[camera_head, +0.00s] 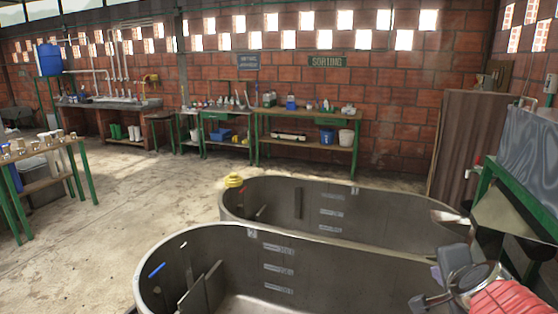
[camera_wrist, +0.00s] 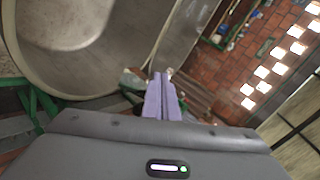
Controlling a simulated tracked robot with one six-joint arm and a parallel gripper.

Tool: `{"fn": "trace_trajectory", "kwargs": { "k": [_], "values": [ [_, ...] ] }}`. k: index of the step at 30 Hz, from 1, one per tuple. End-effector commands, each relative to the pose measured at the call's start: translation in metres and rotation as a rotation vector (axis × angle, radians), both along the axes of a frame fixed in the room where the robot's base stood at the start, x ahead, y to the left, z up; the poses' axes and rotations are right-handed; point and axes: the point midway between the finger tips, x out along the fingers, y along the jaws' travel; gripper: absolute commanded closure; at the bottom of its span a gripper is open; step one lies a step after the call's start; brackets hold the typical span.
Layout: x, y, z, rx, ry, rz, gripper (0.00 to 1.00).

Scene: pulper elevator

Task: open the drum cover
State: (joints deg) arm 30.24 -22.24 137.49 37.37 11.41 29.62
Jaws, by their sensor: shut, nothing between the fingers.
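A blue-grey curved metal housing (camera_head: 530,150) stands at the right edge of the head view, above a green frame. It looks like the drum cover and is cut off by the picture edge; it appears closed, though I cannot make out its seam. My gripper's two pale purple fingers (camera_wrist: 160,97) are together and empty in the wrist view. In the head view, part of my gripper (camera_head: 437,272) shows at the lower right, over the tank edge and apart from the housing. I cannot pick out the drum cover in the wrist view.
Two long grey metal tanks fill the front, a nearer one (camera_head: 210,245) and a farther one (camera_head: 285,184). A metal chute (camera_head: 505,212) and green frame (camera_head: 520,183) stand at right. A brown corrugated panel (camera_head: 465,150) leans behind.

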Motion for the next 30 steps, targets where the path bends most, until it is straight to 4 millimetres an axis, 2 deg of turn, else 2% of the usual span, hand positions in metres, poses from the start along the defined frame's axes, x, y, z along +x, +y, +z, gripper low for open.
{"fn": "trace_trajectory", "kwargs": {
  "k": [1,5,12,18,21,24,30],
  "values": [
    [-0.002,0.018,-0.005,-0.037,0.049,0.086,1.00],
    [-0.016,0.060,-0.021,-0.144,0.187,0.317,1.00],
    [-0.065,0.125,-0.048,-0.356,0.434,0.742,1.00],
    [-0.118,0.159,-0.062,-0.542,0.620,1.060,1.00],
    [-0.136,0.169,-0.062,-0.616,0.670,1.150,1.00],
    [-0.143,0.178,-0.057,-0.686,0.673,1.200,1.00],
    [-0.145,0.204,-0.044,-0.761,0.608,1.262,1.00]
  ]
}}
